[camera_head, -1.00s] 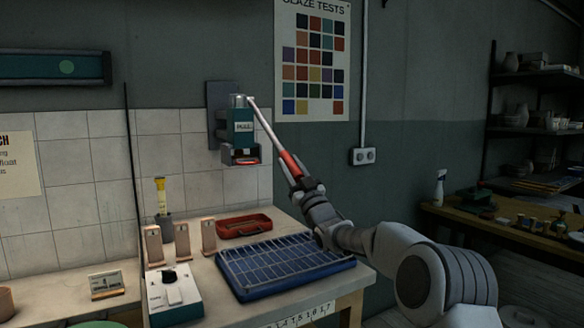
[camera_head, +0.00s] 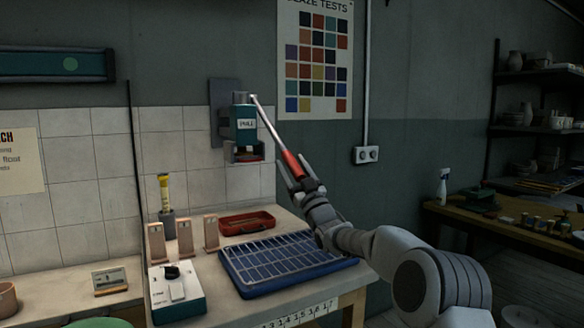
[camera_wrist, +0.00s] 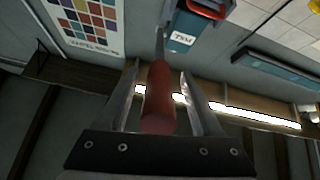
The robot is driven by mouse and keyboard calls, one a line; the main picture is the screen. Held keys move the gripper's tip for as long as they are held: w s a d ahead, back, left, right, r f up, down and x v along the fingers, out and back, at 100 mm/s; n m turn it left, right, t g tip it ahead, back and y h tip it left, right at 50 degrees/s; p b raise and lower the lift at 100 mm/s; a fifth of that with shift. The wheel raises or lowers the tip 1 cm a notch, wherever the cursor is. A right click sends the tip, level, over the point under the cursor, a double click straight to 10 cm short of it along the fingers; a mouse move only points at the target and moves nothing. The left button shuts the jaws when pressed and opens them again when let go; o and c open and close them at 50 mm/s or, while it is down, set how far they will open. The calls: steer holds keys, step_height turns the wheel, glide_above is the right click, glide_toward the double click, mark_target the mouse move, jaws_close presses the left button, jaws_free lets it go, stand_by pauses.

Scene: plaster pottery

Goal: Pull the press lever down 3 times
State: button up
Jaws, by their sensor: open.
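The press (camera_head: 245,130) is a teal unit labelled PULL, fixed to the wall above the bench. Its lever (camera_head: 267,122) is a thin metal rod slanting down to the right, ending in a red handle (camera_head: 293,165). My gripper (camera_head: 298,176) is at the lower end of the red handle. In the wrist view, the red handle (camera_wrist: 160,95) lies between the two open fingers of my gripper (camera_wrist: 170,85), with a gap visible on its right side. The press also shows in the wrist view (camera_wrist: 182,38), at the top.
Below the press, the bench holds a blue rack tray (camera_head: 238,283), a red tray (camera_head: 247,222), several upright tan tiles (camera_head: 184,237) and a white control box (camera_head: 178,298). A side table (camera_head: 500,228) stands at right. The air around the lever is clear.

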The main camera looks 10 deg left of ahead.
steer(key=p+v, duration=0.1)
steer(key=v, duration=1.1)
